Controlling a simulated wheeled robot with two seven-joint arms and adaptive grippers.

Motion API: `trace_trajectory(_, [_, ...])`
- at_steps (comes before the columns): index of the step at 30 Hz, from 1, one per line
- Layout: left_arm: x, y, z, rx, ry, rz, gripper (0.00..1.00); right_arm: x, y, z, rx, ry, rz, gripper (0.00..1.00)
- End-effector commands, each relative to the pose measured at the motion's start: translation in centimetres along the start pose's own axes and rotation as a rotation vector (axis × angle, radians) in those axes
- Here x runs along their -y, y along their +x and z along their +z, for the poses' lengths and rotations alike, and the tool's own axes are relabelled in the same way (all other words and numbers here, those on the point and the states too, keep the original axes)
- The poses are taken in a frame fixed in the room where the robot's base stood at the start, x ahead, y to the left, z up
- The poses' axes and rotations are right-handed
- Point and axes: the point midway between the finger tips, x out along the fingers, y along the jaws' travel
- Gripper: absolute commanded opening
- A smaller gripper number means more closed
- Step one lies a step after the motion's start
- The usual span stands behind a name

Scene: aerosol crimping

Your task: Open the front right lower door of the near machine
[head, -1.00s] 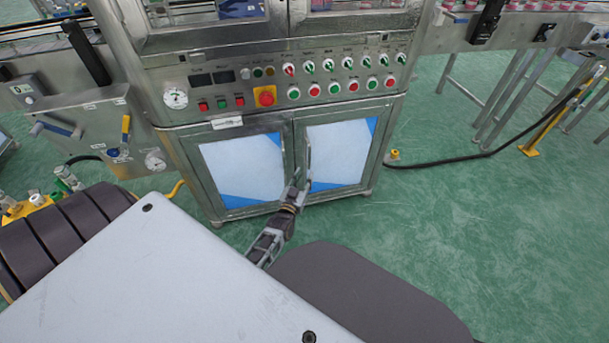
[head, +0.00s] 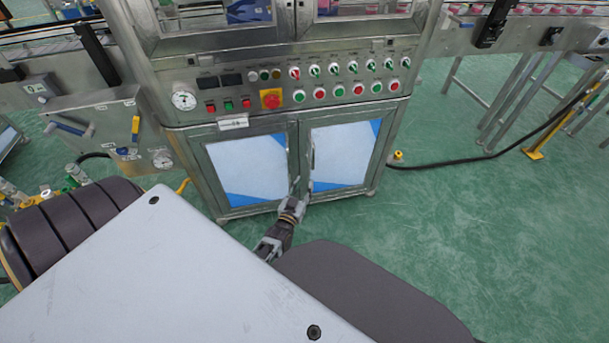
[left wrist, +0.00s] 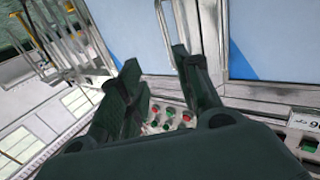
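The near machine's lower right door (head: 345,155) has a white-and-blue panel in a metal frame and looks shut. Its upright bar handle (head: 312,158) is on the door's left side. My left gripper (head: 297,197) is in front of the lower part of the seam between the two doors, close to the handle's lower end. In the left wrist view, the fingers of my left gripper (left wrist: 158,75) are apart. A metal handle bar (left wrist: 164,32) shows just beyond and between their tips; I cannot tell whether they touch it. My right gripper is not in view.
The lower left door (head: 245,170) is beside it and looks shut. A control panel with buttons and a red knob on yellow (head: 271,98) is above. A black cable (head: 450,163) lies on the green floor at right. Floor before the right door is clear.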

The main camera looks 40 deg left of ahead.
Motion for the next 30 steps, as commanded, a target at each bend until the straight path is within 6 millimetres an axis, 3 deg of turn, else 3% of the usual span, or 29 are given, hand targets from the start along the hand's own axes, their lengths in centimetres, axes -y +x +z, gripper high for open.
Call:
trace_trajectory(13, [0.0,-1.8,0.0,0.001,0.000,0.000,0.34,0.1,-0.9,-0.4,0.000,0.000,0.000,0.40])
trace_trajectory(30, [0.0,-1.9,-0.1,0.002,0.000,0.000,0.34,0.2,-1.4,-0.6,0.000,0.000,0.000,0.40])
